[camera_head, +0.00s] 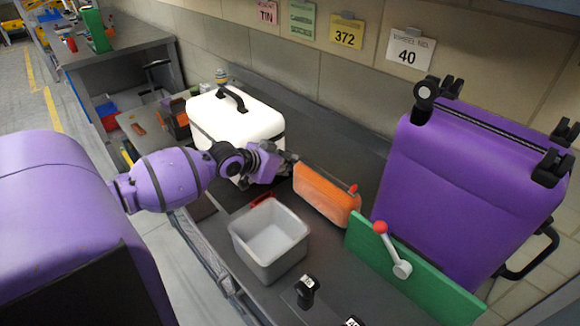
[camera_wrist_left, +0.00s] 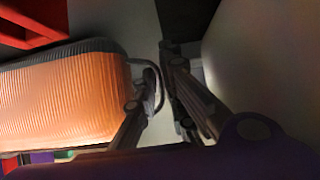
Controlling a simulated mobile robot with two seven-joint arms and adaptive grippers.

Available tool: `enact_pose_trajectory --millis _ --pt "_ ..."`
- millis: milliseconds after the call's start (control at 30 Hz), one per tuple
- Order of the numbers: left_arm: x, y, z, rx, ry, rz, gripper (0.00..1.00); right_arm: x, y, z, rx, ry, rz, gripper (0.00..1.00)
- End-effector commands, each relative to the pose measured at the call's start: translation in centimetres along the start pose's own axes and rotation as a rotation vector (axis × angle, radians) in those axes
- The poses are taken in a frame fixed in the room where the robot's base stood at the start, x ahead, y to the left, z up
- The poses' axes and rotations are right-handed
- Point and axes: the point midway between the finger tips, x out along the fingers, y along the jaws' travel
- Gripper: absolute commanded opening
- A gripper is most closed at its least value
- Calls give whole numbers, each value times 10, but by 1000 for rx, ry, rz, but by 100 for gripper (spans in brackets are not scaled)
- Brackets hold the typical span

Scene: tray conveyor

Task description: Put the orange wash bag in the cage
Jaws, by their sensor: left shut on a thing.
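The orange wash bag (camera_head: 327,195) stands on the dark belt in the head view, between the white case and the purple suitcase. It is a ribbed orange block in the left wrist view (camera_wrist_left: 70,98), with a thin grey loop at its near end. My left gripper (camera_head: 290,165) is at the bag's left end. In the left wrist view my left gripper's fingers (camera_wrist_left: 165,95) are close together at that loop, shut on the bag. The exact contact is partly hidden. No cage can be clearly made out; a mesh-like frame (camera_head: 208,258) runs below the belt's front edge. My right gripper is not in view.
A white case (camera_head: 235,122) stands close behind my left wrist. A grey open bin (camera_head: 270,240) is in front of the bag. A green board (camera_head: 415,265) with a red-knobbed lever (camera_head: 392,248) and a purple suitcase (camera_head: 470,190) block the right side.

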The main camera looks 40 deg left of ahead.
Motion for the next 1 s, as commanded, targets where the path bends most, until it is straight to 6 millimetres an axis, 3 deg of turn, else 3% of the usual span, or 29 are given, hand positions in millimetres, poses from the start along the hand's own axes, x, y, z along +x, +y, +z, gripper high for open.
enact_pose_trajectory --millis 367,400,533,867,1000 --pt "2 0 1 0 5 0 0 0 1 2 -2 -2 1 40" --pt "2 0 2 2 2 0 13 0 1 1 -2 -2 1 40" --pt "2 0 2 2 2 0 29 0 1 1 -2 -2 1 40" --pt "1 0 0 2 3 0 29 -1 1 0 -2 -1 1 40" --pt "-12 0 -1 3 2 0 29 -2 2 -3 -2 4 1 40"
